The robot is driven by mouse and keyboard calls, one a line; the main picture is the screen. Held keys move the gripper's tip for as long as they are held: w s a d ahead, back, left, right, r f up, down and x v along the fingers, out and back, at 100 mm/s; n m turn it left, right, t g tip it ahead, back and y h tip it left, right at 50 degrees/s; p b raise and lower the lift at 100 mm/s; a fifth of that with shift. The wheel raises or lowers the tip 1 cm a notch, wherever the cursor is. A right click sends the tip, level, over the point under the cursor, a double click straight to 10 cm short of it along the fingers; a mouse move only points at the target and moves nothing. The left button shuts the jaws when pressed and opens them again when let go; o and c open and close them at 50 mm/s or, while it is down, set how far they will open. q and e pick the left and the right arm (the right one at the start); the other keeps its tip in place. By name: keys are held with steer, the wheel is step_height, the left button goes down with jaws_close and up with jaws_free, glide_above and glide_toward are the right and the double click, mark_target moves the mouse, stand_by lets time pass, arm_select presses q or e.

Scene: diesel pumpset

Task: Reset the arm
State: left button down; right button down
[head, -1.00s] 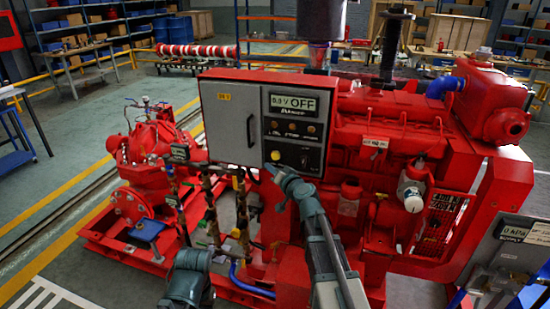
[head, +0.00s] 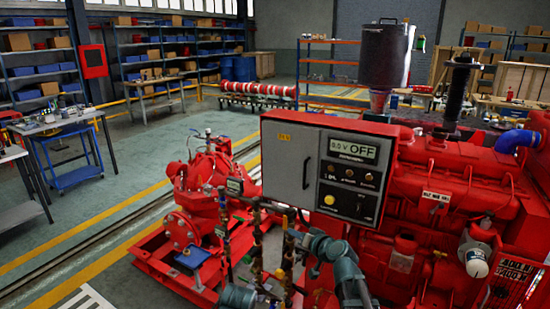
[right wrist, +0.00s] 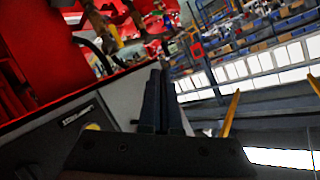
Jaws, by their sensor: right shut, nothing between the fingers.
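The red diesel pumpset fills the right and middle of the head view. Its grey control box (head: 297,160) shows "0.0 V OFF" on the display (head: 353,148), with a row of knobs and a yellow button (head: 329,199) below. My right gripper (head: 301,214) is in front of the box's lower edge, to the left of the yellow button; I cannot tell how far off it is. In the right wrist view its dark fingers (right wrist: 160,75) are together and empty, beside part of the grey panel (right wrist: 75,125). Part of my left arm shows at the bottom edge; its gripper is out of view.
The red pump (head: 205,185) and brown pipes (head: 258,235) stand left of the box. A dark cylinder (head: 372,55) rises above it. A workbench (head: 65,122) and blue cart (head: 72,160) are at the left. The floor between is clear.

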steer(key=s+a+f+n+g, duration=0.3)
steer(key=s+a+f+g, duration=0.25)
steer(key=s+a, duration=0.3)
steer(key=s+f+n+g+h, duration=0.1)
steer(key=s+f+g+h, duration=0.2)
steer(key=s, duration=0.8)
steer(key=s+d+f+n+g+h, duration=0.1)
steer(key=s+f+g+h, duration=0.3)
steer(key=s, duration=0.6)
step_height(320, 180, down, 2)
steer(key=shift+s+d+f+g, duration=0.1)
steer(key=shift+s+d+g, duration=0.2)
steer(key=shift+s+g, duration=0.1)
